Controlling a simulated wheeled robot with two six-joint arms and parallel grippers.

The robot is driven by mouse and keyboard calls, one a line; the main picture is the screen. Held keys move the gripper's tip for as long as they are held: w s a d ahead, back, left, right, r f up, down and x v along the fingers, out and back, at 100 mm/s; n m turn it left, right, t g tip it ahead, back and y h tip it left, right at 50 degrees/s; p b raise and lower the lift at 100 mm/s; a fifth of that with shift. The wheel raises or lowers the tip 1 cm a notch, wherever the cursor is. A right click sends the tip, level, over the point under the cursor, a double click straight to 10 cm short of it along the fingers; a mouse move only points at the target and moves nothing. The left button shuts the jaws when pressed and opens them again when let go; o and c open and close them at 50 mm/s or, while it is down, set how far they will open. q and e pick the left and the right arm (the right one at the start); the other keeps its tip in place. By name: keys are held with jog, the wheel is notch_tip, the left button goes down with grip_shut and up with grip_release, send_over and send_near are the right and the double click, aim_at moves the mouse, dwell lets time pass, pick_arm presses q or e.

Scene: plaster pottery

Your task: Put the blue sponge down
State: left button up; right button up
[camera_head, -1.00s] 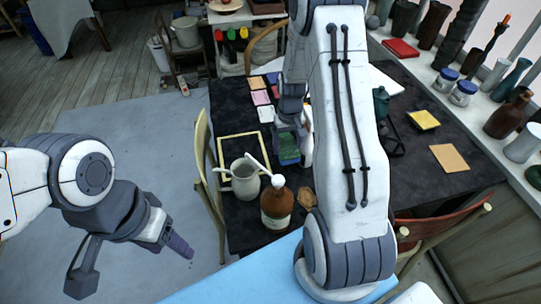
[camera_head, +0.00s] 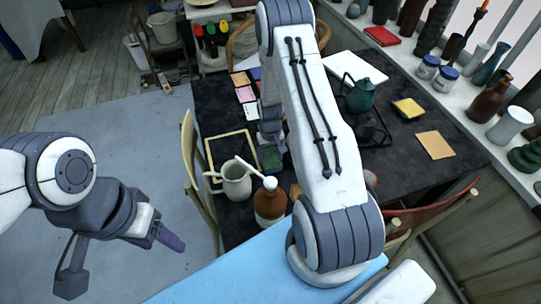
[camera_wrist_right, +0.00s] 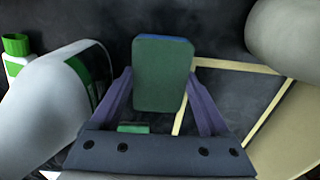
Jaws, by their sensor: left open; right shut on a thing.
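The blue sponge (camera_wrist_right: 160,75) shows in the right wrist view as a green block with a thin blue edge at its top. My right gripper (camera_wrist_right: 163,88) is shut on it, with one finger on each side. In the head view the sponge (camera_head: 271,158) hangs below my right gripper (camera_head: 271,138), over the dark table (camera_head: 220,100), just right of a pale empty frame (camera_head: 233,146). I cannot tell whether it touches the table. My left gripper (camera_head: 168,238) is open and empty over the floor, away from the table.
A pale jug (camera_head: 236,182) and a brown bottle (camera_head: 270,204) stand at the near table edge. In the wrist view a white container with green parts (camera_wrist_right: 50,110) is close on the left. Coloured cards (camera_head: 245,94) lie behind the frame. A teapot (camera_head: 360,97) stands farther right.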

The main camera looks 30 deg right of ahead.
aim_at(271, 158)
jog(key=shift+f, duration=0.1)
jog(key=o, duration=1)
jog(key=shift+o, duration=0.2)
notch_tip(271, 158, up, 11)
jog(key=b, duration=0.2)
jog(key=s+a+r+n, duration=0.2)
jog(key=a+r+n, duration=0.1)
jog(key=a+r, duration=0.65)
jog(key=s+a+r+n, duration=0.3)
jog(key=s+a, duration=0.5)
jog(key=s, duration=0.3)
jog(key=s+a+r+n+y, duration=0.1)
jog(key=s+a+r+n, duration=0.3)
jog(key=s+a, duration=0.5)
jog(key=shift+s+a+r, duration=0.25)
jog(key=shift+s+r, duration=0.3)
jog(key=shift+s, duration=0.4)
